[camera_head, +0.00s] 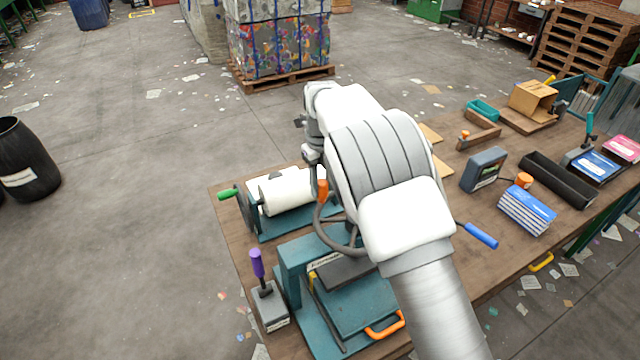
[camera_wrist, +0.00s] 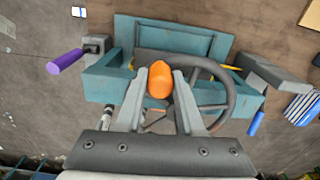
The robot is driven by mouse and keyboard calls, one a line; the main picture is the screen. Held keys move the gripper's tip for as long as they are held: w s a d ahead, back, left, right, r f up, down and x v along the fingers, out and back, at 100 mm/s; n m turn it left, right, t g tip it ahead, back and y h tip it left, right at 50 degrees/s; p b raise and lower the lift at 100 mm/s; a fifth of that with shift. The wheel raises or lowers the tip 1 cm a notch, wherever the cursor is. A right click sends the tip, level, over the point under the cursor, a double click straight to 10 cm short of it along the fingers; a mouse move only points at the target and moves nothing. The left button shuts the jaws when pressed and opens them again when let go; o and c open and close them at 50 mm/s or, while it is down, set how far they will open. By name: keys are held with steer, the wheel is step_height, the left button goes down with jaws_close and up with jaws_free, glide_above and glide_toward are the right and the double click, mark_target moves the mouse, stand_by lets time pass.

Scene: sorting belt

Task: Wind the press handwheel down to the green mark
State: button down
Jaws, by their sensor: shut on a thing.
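The teal press (camera_head: 300,258) stands on the near end of the bench, with a dark handwheel (camera_head: 338,238) above its frame. The wheel carries an orange knob (camera_head: 322,190). In the wrist view the wheel's rim (camera_wrist: 233,100) reaches to the right of the orange knob (camera_wrist: 159,80). My gripper (camera_wrist: 160,88) is shut on this knob, one finger on each side. A small yellow piece (camera_head: 312,284) shows on the press frame. I cannot make out a green mark. My arm hides part of the wheel and the press's right side.
A purple-handled lever on a grey box (camera_head: 271,303) stands left of the press. A white roll (camera_head: 288,191) on a teal stand with a green-handled crank is behind it. A blue handle (camera_head: 480,236) sticks out to the right. Blue books (camera_head: 526,210) and a black tray (camera_head: 557,180) lie farther right.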

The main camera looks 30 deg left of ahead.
steer(key=shift+w+r, duration=0.15)
steer(key=shift+w, duration=0.05)
steer(key=c, duration=0.6)
jaws_free()
steer(key=shift+o, duration=0.4)
steer(key=shift+s, duration=0.1)
step_height(320, 180, up, 17)
steer(key=shift+r, duration=0.15)
